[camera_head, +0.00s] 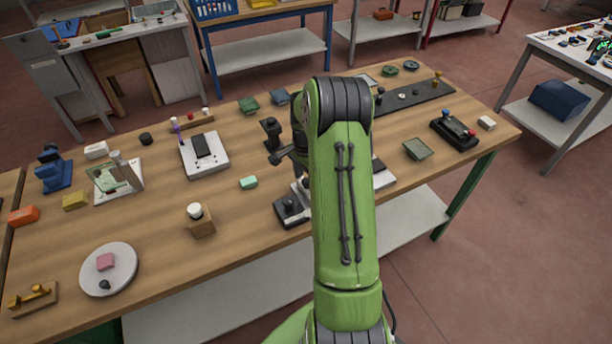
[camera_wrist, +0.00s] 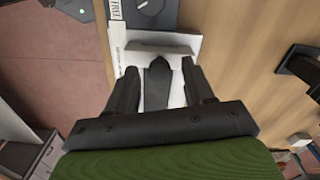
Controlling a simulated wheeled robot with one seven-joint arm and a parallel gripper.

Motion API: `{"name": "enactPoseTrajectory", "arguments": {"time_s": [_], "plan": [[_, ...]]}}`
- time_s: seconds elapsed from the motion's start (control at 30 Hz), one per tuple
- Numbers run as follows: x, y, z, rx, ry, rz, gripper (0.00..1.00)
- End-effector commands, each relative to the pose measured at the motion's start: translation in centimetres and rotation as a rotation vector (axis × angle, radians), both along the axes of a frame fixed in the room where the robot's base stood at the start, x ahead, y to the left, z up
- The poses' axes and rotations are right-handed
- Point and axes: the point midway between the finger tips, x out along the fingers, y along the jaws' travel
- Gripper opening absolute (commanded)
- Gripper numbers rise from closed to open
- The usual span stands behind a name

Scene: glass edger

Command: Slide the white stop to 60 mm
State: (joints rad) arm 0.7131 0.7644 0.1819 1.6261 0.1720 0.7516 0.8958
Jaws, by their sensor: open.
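My gripper (camera_wrist: 159,67) is open, one black finger on each side of a dark, round-topped piece (camera_wrist: 157,88). That piece stands between the fingers over a white surface. I cannot tell whether either finger touches it. The scale and its 60 mm mark cannot be read. In the head view, my green arm hides most of this fixture; its black end block (camera_head: 291,209) shows at the left of the arm.
A dark upright stand (camera_head: 271,133) is behind and left of the fixture. A black box with coloured knobs (camera_head: 455,132) is at the right.

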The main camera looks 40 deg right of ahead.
Motion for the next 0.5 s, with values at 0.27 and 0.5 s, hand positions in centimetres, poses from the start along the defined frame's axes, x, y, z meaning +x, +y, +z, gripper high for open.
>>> {"name": "enactPoseTrajectory", "arguments": {"time_s": [0.27, 0.5], "plan": [[-0.01, -0.01, 0.04, 0.0, 0.0, 0.0, 0.12], [0.01, -0.01, 0.06, 0.0, 0.0, 0.0, 0.0]]}}
